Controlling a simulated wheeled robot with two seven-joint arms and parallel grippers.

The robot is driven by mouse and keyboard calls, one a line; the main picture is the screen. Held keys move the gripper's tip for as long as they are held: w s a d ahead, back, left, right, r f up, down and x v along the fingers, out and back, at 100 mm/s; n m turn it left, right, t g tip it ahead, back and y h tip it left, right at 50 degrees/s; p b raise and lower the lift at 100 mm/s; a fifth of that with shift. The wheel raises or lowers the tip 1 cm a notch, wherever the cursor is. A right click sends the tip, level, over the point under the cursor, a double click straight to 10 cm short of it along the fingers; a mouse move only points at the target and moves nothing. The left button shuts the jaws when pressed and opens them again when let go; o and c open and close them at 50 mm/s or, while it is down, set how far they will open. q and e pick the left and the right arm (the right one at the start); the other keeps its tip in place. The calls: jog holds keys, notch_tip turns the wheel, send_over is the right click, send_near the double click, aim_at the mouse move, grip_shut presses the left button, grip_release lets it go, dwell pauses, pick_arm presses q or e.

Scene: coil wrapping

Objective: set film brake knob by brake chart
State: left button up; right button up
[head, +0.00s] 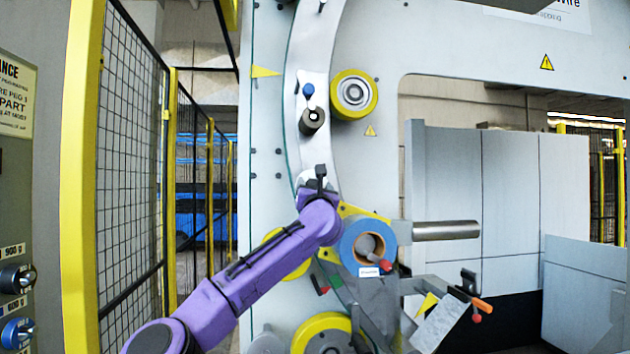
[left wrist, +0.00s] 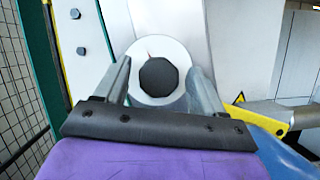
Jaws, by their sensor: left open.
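The film brake knob (left wrist: 159,77) shows in the left wrist view as a dark, many-sided knob on a white round dial (left wrist: 149,53). A thin red mark shows near the dial's top; no numbers are readable. My left gripper (left wrist: 161,70) is open, with one finger on each side of the knob; I cannot tell whether they touch it. In the head view my left gripper (head: 318,184) is at the machine's pale curved plate and hides most of the knob. No brake chart can be made out for sure; a cut-off sign (head: 16,95) is at the left edge.
A blue-rimmed roll (head: 350,247) sits just below right of my gripper. Yellow rollers (head: 353,94) are above and below. A metal bar (head: 445,230) sticks out to the right.

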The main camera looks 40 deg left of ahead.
pick_arm(q)
jog(key=shift+s, duration=0.1)
jog(key=c, duration=1.1)
jog(key=shift+o, duration=0.2)
jog(key=shift+r+m, duration=0.1)
jog(key=shift+m, duration=0.2)
jog(key=shift+r+m+t+h+p, duration=0.1)
jog(key=shift+m+t+h+p, duration=0.35)
jog(key=shift+m, duration=0.65)
jog(key=m+h+p, duration=0.2)
jog(key=m, duration=0.2)
jog(key=m+t+h+p, duration=0.1)
jog(key=m+h+p, duration=0.1)
jog(key=m, duration=0.1)
jog(key=shift+s+r+m, duration=0.1)
jog(key=shift+r+m, duration=0.05)
jog(key=shift+m, duration=0.25)
jog(key=shift+m+p, duration=0.6)
jog(key=shift+m, duration=0.1)
jog(key=shift+f+h, duration=0.2)
jog(key=shift+h, duration=0.15)
